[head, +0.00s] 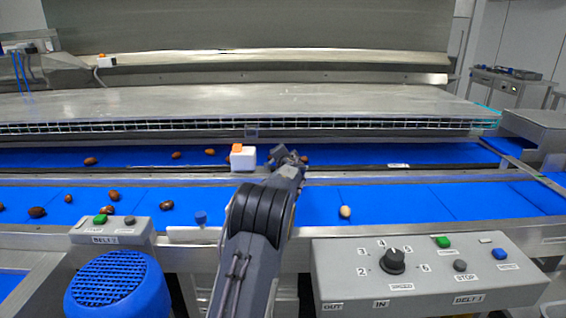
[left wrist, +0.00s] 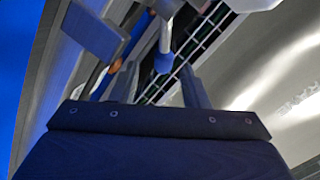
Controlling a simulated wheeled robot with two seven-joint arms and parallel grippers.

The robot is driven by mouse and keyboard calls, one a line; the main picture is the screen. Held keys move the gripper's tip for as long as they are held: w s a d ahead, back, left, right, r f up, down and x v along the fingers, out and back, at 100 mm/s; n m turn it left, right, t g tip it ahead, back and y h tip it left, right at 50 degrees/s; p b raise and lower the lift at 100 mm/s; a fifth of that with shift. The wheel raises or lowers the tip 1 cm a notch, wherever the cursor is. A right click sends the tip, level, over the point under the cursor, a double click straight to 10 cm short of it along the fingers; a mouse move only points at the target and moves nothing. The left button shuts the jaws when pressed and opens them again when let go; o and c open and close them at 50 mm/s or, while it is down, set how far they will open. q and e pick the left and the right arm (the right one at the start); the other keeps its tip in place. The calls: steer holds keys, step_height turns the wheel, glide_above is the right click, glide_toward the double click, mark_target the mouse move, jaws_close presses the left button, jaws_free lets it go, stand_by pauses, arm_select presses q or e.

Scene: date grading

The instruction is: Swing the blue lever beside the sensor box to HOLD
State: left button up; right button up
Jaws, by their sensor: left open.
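The white sensor box (head: 243,158) with an orange top stands on the rail behind the front belt in the head view. My left gripper (head: 290,156) is just right of it, over the far belt's near edge. In the left wrist view a blue-tipped lever (left wrist: 163,62) on a pale rod shows between the open fingers of my left gripper (left wrist: 160,82); I cannot tell whether they touch it. My gripper hides this lever in the head view. No HOLD mark is readable. My right gripper is not in view.
Dates lie on the front blue belt (head: 415,203) and the far belt (head: 350,154). A control box (head: 425,270) with a dial and buttons is front right. A smaller button box (head: 112,231) and a blue motor (head: 118,285) are front left.

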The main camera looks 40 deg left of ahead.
arm_select(q)
steer(key=b+v, duration=0.1)
steer(key=v, duration=0.3)
steer(key=shift+b, duration=0.3)
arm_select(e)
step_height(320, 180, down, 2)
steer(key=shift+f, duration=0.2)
arm_select(q)
steer(key=shift+s, duration=0.15)
